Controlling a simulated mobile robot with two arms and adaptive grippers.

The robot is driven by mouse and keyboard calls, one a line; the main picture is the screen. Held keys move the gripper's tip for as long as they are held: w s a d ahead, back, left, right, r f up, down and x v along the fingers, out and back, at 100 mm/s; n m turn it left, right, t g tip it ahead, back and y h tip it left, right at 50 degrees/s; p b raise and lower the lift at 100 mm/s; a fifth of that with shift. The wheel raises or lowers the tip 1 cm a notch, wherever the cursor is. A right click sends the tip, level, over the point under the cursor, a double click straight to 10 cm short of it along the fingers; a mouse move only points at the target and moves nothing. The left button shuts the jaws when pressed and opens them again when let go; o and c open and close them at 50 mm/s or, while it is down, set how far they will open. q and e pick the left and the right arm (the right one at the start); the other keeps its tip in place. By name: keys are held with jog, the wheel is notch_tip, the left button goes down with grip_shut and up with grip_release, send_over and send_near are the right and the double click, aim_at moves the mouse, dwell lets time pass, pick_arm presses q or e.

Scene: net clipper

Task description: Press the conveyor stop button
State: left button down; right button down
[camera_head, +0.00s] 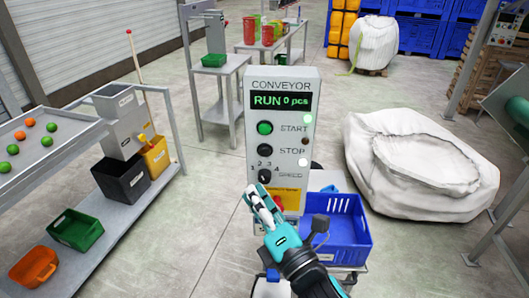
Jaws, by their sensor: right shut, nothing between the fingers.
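The conveyor control panel (256,110) stands upright at the centre; its display (281,101) reads "RUN 0 pcs". The stop button (265,150) is dark and round, below the green start button (265,128) and above the speed knob (264,176). My right gripper (257,191) is shut and empty, pointing up in front of the panel's lower part, below the stop button in the picture. The stop button is not covered by it. Whether the fingers touch the panel I cannot tell. My left gripper is not in view.
A red knob (279,203) on a yellow plate is partly hidden behind my right gripper. A blue crate (345,243) sits just right of my right arm. A sorting rack (112,217) stands at left, a big white sack (390,185) at right.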

aim_at(265, 151)
jog(key=shift+w+d, duration=0.2)
jog(key=shift+w, duration=2)
jog(key=shift+w+d, duration=0.2)
jog(key=shift+w, duration=2)
jog(key=shift+w, duration=0.15)
jog(key=shift+w, duration=0.25)
jog(key=shift+w, duration=0.4)
jog(key=shift+s, duration=0.9)
